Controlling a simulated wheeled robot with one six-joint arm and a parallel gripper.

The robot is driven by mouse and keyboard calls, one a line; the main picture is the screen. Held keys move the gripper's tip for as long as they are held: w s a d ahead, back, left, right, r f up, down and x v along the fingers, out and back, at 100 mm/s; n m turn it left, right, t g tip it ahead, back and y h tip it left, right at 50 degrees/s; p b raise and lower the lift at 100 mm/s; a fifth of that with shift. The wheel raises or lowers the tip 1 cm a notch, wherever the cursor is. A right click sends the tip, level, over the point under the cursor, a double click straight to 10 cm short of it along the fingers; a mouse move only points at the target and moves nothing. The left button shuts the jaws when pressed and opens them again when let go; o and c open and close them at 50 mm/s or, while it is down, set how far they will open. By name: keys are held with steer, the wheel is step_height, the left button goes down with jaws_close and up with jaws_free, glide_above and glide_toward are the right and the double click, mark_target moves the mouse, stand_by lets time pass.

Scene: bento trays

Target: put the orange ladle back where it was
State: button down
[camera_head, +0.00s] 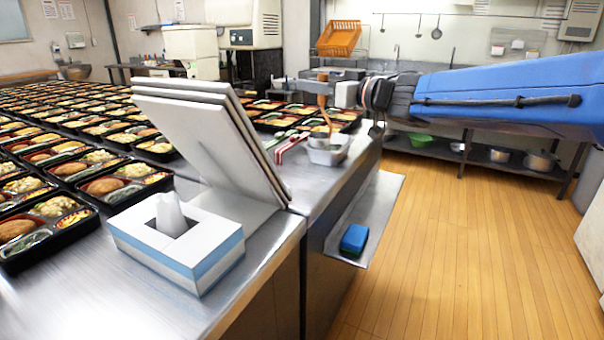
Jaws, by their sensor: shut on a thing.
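The orange ladle (323,102) is upright, its handle running down toward a small metal container (328,157) at the counter's right edge. Its lower end is at or just above that container's opening; I cannot tell whether it touches. My gripper (326,91) comes in from the right and is shut on the upper part of the handle. The ladle's bowl is too small to make out clearly.
Stacked white panels (205,125) lean on the counter behind a tissue box (178,245). A red-handled utensil (290,146) lies beside the container. Many bento trays (75,235) fill the left. A blue sponge (354,239) sits on a low side shelf. The wooden floor (460,260) is clear.

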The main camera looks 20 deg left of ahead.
step_height(320, 180, down, 10)
steer(key=shift+a, duration=0.35)
stand_by(0.4)
steer(key=c, duration=1.6)
jaws_free()
steer(key=shift+c, duration=0.2)
steer(key=v, duration=1.2)
steer(key=shift+r, duration=0.1)
